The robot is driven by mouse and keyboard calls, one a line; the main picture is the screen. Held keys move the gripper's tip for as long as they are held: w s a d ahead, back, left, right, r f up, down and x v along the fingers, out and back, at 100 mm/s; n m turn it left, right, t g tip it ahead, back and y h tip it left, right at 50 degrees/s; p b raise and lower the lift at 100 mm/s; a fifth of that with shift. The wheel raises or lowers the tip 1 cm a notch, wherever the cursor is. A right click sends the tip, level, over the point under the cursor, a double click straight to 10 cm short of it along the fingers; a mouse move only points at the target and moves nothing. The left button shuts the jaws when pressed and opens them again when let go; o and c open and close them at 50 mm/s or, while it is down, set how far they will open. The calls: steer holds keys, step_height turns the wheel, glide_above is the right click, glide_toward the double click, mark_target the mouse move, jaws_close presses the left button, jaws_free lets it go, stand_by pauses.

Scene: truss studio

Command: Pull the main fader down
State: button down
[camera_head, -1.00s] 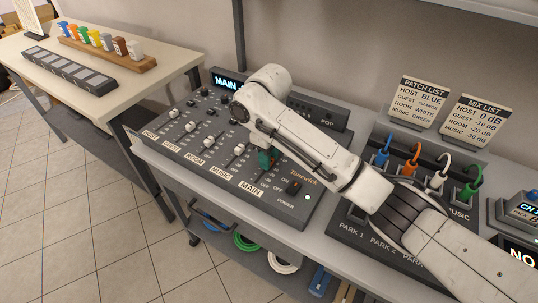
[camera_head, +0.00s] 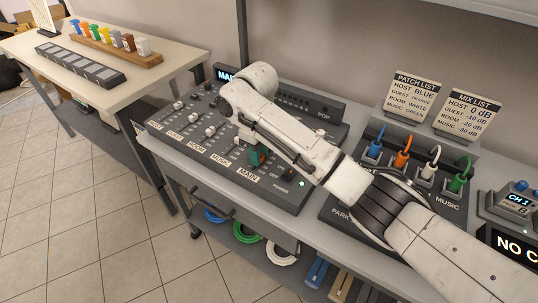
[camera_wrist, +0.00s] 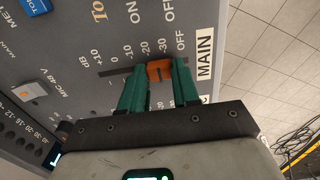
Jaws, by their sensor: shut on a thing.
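The main fader's orange cap (camera_wrist: 158,71) shows in the wrist view between the two green fingers of my gripper (camera_wrist: 157,76). The gripper is shut on the cap. The cap stands near the -30 mark, short of the OFF mark, in a slot (camera_wrist: 115,71) marked in dB. The MAIN label (camera_wrist: 204,54) is just past the OFF end. In the head view my gripper (camera_head: 257,155) is low over the mixer (camera_head: 290,194), just behind its MAIN label (camera_head: 248,175). The fader cap is hidden there.
Other faders, with a ROOM label (camera_head: 196,147) and a MUSIC label (camera_head: 220,160), stand left of my gripper. A patch panel with several coloured plugs, one blue (camera_head: 375,147), is to the right. Two list cards stand behind it, one a patch list (camera_head: 415,97).

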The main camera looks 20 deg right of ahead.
mark_target(253, 170)
steer(key=shift+s+a+r+p, duration=0.25)
steer(key=shift+s+a+p, duration=0.2)
steer(key=shift+a, duration=0.2)
steer(key=shift+s+a+f+p, duration=0.2)
steer(key=shift+s+a+p, duration=0.2)
steer(key=shift+a+p, duration=0.25)
steer(key=shift+f, duration=0.1)
steer(key=shift+s, duration=0.1)
steer(key=c, duration=0.8)
jaws_free()
steer(key=shift+a, duration=0.1)
